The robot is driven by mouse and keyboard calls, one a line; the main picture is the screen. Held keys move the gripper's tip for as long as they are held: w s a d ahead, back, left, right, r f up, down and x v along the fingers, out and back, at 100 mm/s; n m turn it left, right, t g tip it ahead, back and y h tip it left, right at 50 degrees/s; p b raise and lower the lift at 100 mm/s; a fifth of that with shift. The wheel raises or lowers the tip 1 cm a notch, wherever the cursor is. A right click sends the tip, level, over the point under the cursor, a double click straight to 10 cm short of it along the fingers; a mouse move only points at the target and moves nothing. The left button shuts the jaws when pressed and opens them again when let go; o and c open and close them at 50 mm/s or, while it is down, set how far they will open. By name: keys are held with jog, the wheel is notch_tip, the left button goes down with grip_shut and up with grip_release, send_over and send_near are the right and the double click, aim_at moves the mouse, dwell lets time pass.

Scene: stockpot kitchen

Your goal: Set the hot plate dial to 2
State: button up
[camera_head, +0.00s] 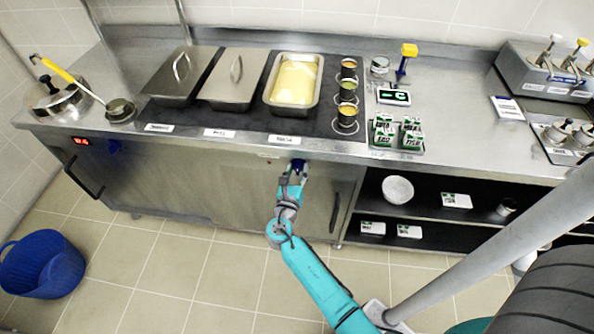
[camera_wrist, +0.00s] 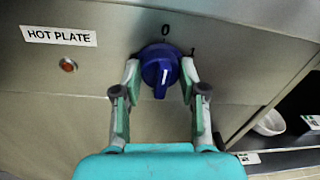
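The hot plate dial is a round blue knob (camera_wrist: 160,68) on the steel cabinet front. Its raised grip carries a white line on the lower part. A "0" is printed above it and a small mark stands at its upper right; other numbers are not readable. My gripper (camera_wrist: 160,66) has its two fingers spread, one at each side of the dial, around its outer edge. I cannot tell whether they touch it. In the head view my gripper (camera_head: 293,168) is at the dial (camera_head: 298,165), which is partly covered.
A "HOT PLATE" label (camera_wrist: 58,36) and a small orange-red lamp (camera_wrist: 68,65) are left of the dial. Another blue dial (camera_head: 115,146) is farther left. Lidded pans and several small pots stand on the counter above. An open shelf (camera_head: 440,212) is right.

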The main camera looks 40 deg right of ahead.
jog(key=shift+m, duration=0.3)
jog(key=m, duration=0.5)
jog(key=m+y, duration=0.1)
jog(key=m, duration=1)
jog(key=shift+s+d+t, duration=0.1)
jog(key=shift+t, duration=0.2)
jog(key=m, duration=0.5)
jog(key=shift+m+y, duration=0.4)
jog(key=o, duration=1.1)
jog(key=shift+o, duration=0.2)
jog(key=shift+s, duration=0.1)
